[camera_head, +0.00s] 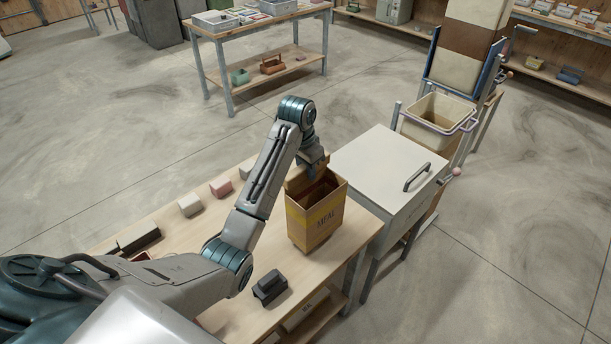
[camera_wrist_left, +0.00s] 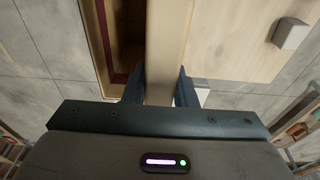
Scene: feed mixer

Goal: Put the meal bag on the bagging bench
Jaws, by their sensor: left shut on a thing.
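The meal bag (camera_head: 318,222) is a yellow-brown, open-topped bag with a printed label, upright over the right end of a wooden bench (camera_head: 185,232). I cannot tell whether its base touches the bench top. My left gripper (camera_head: 312,172) is shut on the bag's top edge at the back. In the left wrist view the two fingers of my left gripper (camera_wrist_left: 160,88) close around the pale edge of the meal bag (camera_wrist_left: 168,45), with the bag's dark inside to the left. My right gripper is not in view.
On the bench are a pink block (camera_head: 221,186), a pale block (camera_head: 190,205), a dark block (camera_head: 269,287) and a dark long item (camera_head: 138,239). A white lidded box (camera_head: 385,165) stands close to the bag's right. Behind it is a cream bin (camera_head: 436,120).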

